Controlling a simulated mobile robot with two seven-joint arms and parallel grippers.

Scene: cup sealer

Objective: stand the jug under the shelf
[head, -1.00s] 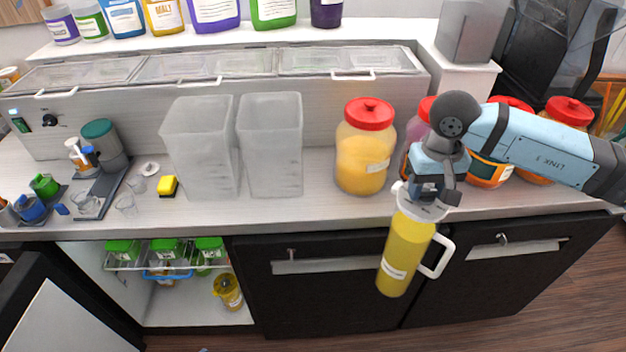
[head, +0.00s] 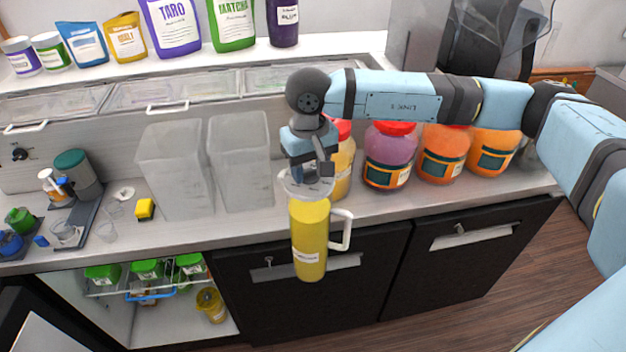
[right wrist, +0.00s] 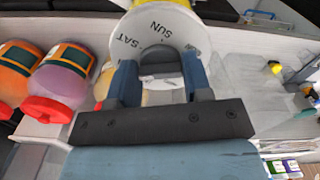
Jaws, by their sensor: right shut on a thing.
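The yellow jug (head: 309,240) with a white handle hangs upright in front of the counter edge. My right gripper (head: 311,175) is shut on its top from above. In the right wrist view the gripper fingers (right wrist: 160,85) close at the jug's pale round lid (right wrist: 158,35), marked SUN and SAT. The wire shelf (head: 105,291) is in the open cabinet at lower left and bears several green-lidded boxes (head: 147,270). The jug is to the right of this opening, in front of a black cabinet door. My left gripper is not in view.
Another yellow jug (head: 211,305) stands on the cabinet floor (head: 180,325), right of the shelf. An open door (head: 60,322) is at the opening's left. Clear bins (head: 240,160) and red-lidded jars (head: 390,155) stand on the counter (head: 230,227).

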